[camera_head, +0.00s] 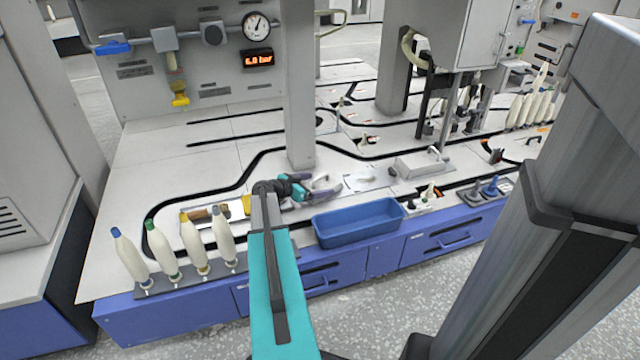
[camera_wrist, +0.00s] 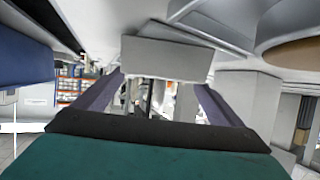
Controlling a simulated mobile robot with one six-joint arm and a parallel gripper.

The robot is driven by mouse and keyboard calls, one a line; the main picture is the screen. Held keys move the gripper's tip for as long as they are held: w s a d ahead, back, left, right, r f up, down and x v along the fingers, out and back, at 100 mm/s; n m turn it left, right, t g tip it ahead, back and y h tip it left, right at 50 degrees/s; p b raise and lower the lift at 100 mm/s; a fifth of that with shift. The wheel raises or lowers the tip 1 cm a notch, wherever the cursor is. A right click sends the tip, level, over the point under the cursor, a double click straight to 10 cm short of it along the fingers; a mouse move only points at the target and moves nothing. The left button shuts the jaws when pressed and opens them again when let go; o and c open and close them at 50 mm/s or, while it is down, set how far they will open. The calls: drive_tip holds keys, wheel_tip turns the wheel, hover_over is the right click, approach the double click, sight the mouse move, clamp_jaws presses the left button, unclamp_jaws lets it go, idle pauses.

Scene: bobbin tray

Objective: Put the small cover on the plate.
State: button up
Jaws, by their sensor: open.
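My gripper (camera_head: 322,184) is low over the white worktop, beside the grey post and behind the blue bin. Its two purple fingers are apart; they also show in the wrist view (camera_wrist: 160,86). A pale grey piece, which looks like the small cover (camera_wrist: 160,60), sits at the fingertips in the wrist view, with no grip on it visible. In the head view it is partly hidden by the fingers. A flat light plate (camera_head: 374,179) lies on the worktop just right of my gripper. A grey box-shaped cover with a handle (camera_head: 422,164) stands further right.
The blue bin (camera_head: 358,235) stands at the front edge. Several white bobbins (camera_head: 190,240) stand in a rack at the front left. The grey post (camera_head: 299,90) rises close behind my gripper. Small parts (camera_head: 428,194) and blue pegs (camera_head: 490,186) lie to the right.

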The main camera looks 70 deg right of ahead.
drive_tip(key=shift+p+v, duration=0.55)
drive_tip(key=shift+v, duration=1.95)
drive_tip(key=shift+r, duration=0.1)
